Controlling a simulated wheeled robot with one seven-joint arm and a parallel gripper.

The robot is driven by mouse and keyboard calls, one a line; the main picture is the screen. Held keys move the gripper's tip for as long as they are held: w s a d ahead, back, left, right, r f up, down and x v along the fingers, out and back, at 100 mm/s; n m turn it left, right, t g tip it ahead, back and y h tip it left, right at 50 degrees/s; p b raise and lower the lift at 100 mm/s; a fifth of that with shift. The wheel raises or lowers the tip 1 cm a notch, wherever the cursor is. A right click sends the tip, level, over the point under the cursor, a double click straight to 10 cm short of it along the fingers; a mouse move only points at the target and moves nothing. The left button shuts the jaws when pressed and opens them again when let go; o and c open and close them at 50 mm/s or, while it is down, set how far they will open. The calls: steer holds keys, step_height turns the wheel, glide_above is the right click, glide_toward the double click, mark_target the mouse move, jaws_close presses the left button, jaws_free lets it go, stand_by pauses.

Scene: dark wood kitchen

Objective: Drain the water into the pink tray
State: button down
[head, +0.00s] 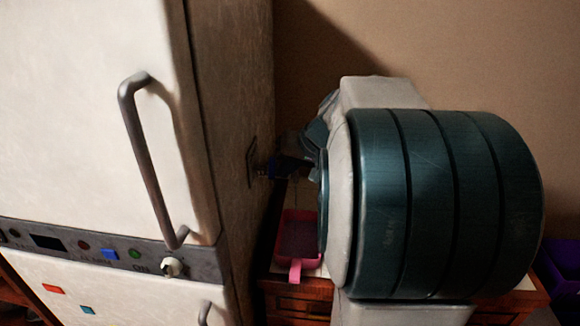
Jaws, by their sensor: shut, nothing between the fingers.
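The pink tray (295,268) sits on a wooden cabinet, close beside the right side of a tall white fridge-like appliance (90,110). Its pink front tab shows, and its inside looks dark. The right part of the tray is hidden behind my arm. My gripper (266,171) is small and dark in the picture. It is shut and empty, above and a little left of the tray, close to a dark fitting (252,161) on the appliance's side. I cannot tell whether it touches the fitting. No water can be made out.
My large teal and grey arm fills the right middle. The appliance has a long door handle (138,150) and a grey control panel with a knob (172,266). The wooden cabinet (300,298) is mostly covered. A purple bin (562,265) stands at the far right.

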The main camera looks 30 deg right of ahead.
steer(key=shift+w+a+b, duration=0.2)
steer(key=shift+a+b, duration=0.7)
steer(key=shift+b, duration=0.35)
steer(key=shift+a, duration=0.1)
steer(key=shift+d, duration=0.25)
steer(key=s+d+r+b, duration=0.2)
steer(key=s+d+r, duration=0.3)
steer(key=s+r, duration=0.3)
steer(key=shift+s+d, duration=0.15)
steer(key=shift+d, duration=0.1)
